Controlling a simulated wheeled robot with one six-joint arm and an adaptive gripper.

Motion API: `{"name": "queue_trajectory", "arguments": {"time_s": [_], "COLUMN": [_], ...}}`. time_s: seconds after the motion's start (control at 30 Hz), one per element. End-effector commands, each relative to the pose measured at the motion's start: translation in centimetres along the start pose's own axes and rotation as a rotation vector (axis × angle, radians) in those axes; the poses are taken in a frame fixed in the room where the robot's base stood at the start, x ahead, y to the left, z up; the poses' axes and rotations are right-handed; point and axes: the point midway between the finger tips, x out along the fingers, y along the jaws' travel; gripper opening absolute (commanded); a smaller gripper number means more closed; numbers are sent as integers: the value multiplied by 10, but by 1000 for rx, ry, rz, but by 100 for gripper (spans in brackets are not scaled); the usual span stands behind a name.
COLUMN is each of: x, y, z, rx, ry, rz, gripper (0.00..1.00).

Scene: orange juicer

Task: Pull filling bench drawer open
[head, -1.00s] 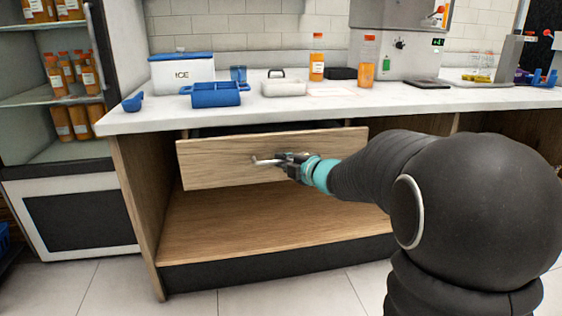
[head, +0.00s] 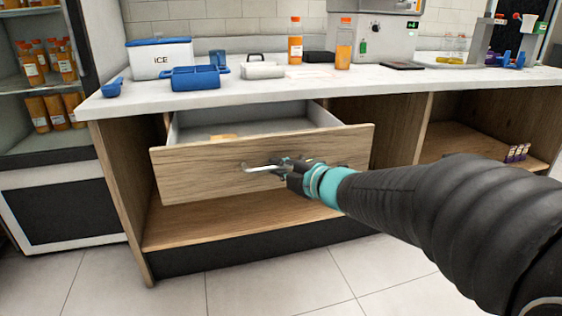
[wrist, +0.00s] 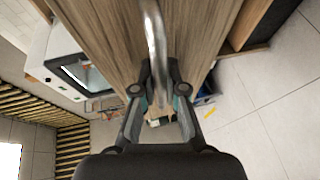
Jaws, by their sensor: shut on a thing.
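The filling bench drawer (head: 215,172) has a pale wood front and stands partly open under the white worktop. Its grey inside shows, with a small orange-brown thing (head: 224,136) in it that I cannot make out. My gripper (head: 285,168) is shut on the drawer's metal bar handle (head: 258,168), at the middle of the front. In the wrist view the handle (wrist: 155,40) runs between the fingers (wrist: 158,90) against the wood front (wrist: 105,35). The fingers hide the right part of the handle.
The worktop (head: 270,92) carries an ice box (head: 160,58), a blue tray (head: 195,78), a white container (head: 262,70) and orange bottles (head: 295,42). A bottle fridge (head: 40,110) stands at left. An open shelf (head: 180,225) lies below the drawer. Floor in front (head: 250,280) is clear.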

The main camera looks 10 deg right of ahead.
Motion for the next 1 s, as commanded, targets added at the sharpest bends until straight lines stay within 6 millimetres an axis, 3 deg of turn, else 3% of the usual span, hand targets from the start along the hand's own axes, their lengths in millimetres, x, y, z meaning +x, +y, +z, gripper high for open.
{"name": "queue_trajectory", "arguments": {"time_s": [0.27, 0.3, 0.33, 0.67, 0.83, 1.0], "x": [0, 0, 0, -2, -19, -52], "y": [-1, -1, -1, 0, 1, 1], "z": [0, 0, 0, 1, 2, 2], "rx": [1, 1, 1, 0, -1, -3], "ry": [0, 0, 0, -3, -4, -7], "rz": [-1, -1, -1, 0, 3, 3], "gripper": [0, 21, 23, 23, 23, 23]}}
